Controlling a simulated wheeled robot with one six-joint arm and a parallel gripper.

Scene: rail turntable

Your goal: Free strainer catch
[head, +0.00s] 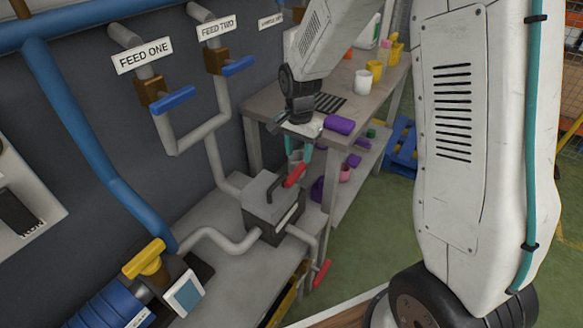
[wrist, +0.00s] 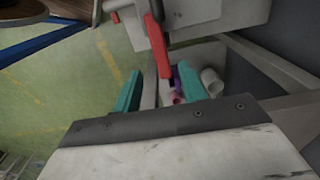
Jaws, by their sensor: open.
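The strainer (head: 265,215) is a grey box with a dark handle on its lid, set in the pipe run on the low bench. Its red catch (head: 295,175) sticks up at the box's right side. My gripper (head: 295,152) points down just above the catch, with its teal fingers apart. In the wrist view the red catch (wrist: 157,45) reaches toward the space between the open fingers (wrist: 160,90). I cannot tell whether either finger touches it. The strainer box (wrist: 195,12) is at the top of that view.
A second red handle (head: 321,273) hangs on the outlet pipe below right. Blue-handled valves marked FEED ONE (head: 172,99) and FEED TWO (head: 238,66) are on the wall. A workbench (head: 340,110) with purple pieces and cups stands behind my gripper.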

